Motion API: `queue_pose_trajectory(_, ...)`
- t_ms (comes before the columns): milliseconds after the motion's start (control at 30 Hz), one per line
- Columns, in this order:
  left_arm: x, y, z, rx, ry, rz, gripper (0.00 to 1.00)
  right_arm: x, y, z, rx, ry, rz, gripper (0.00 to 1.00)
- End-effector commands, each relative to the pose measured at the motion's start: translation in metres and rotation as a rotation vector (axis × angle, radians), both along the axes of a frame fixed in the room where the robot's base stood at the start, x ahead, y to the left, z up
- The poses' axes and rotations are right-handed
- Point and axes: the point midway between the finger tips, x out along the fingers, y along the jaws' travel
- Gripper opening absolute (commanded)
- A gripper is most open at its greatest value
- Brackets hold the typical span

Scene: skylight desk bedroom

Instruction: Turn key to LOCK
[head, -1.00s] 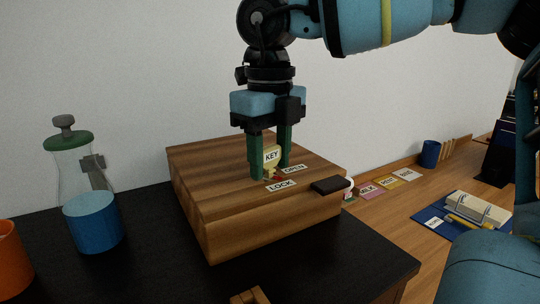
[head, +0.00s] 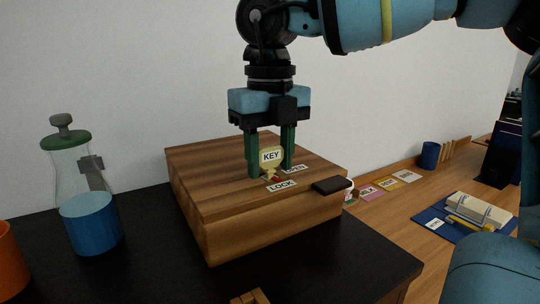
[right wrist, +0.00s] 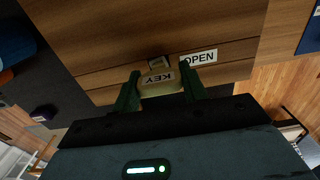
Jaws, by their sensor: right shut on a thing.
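The yellow key (head: 271,158), labelled KEY, stands upright on top of a wooden box (head: 235,205). My right gripper (head: 269,172) points straight down with its green fingers on both sides of the key, shut on it. My left gripper is out of view.
A black block (head: 332,185) sits at the box's right edge. A bottle with a green lid (head: 67,140), a blue cup (head: 91,222) and an orange cup (head: 10,262) stand at left on the black desktop (head: 150,270). Coloured cards and a blue tray lie at right.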

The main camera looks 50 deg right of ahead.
Motion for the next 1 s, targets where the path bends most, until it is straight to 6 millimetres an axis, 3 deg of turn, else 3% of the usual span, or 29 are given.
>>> queue_pose_trajectory(367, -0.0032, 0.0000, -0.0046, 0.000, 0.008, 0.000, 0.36, 0.0006, 0.0005, -0.0003, 0.000, -0.001, -0.181, 0.21)
queue_pose_trajectory(400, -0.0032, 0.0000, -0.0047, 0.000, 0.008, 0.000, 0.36, 0.0005, 0.0006, -0.0001, 0.000, -0.001, -0.198, 0.44)
queue_pose_trajectory(600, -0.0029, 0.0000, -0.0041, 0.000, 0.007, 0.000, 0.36, 0.0003, 0.0005, 0.0003, 0.000, -0.001, -0.192, 0.68)
queue_pose_trajectory(1000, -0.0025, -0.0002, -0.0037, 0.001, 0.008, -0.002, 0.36, 0.0002, 0.0004, 0.0000, 0.000, 0.000, -0.190, 0.68)
